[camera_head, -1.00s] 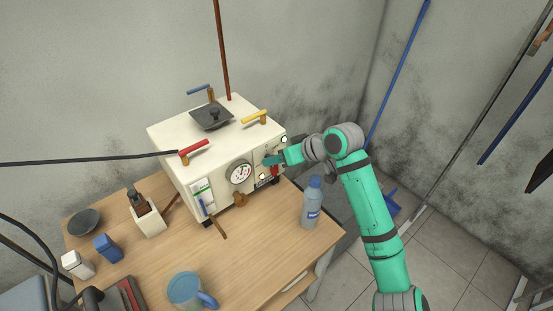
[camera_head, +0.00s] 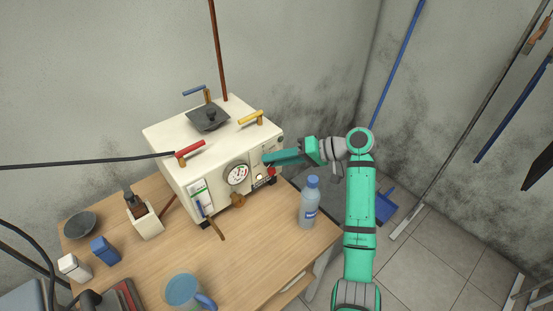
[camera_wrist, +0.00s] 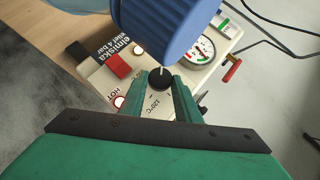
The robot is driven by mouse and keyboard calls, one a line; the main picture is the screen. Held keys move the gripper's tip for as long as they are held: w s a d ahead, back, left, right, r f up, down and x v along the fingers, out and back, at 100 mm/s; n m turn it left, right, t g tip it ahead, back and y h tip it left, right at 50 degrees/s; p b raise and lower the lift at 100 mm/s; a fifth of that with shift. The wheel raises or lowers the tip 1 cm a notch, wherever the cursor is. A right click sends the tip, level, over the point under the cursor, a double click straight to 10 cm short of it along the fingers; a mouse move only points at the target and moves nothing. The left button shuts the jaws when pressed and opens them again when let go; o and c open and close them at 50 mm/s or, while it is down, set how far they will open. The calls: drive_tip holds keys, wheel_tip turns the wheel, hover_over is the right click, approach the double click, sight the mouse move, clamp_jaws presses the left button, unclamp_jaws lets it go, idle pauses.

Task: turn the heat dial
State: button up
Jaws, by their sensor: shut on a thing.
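The heat dial (camera_wrist: 160,78) is a round black knob with a white pointer line, on the front panel of the cream machine (camera_head: 213,143). Temperature marks, including 120°C, are printed beside it in the wrist view. My gripper (camera_wrist: 158,88) has a green finger on each side of the knob and is shut on it. In the head view my gripper (camera_head: 268,160) reaches the right part of the machine's front, and the dial is hidden behind it.
A blue bottle (camera_head: 309,205) stands on the table below my arm and fills the top of the wrist view. A red switch (camera_wrist: 118,65) and a pressure gauge (camera_head: 237,174) flank the dial. A blue mug (camera_head: 183,290) stands at the table's front.

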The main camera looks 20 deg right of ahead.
drive_tip(key=shift+y, duration=0.4)
drive_tip(key=shift+d+f+m, duration=0.1)
drive_tip(key=shift+m, duration=0.2)
drive_tip(key=o, duration=1)
drive_tip(key=v, duration=1)
drive_tip(key=shift+s+d, duration=0.15)
drive_tip(key=shift+d, duration=0.1)
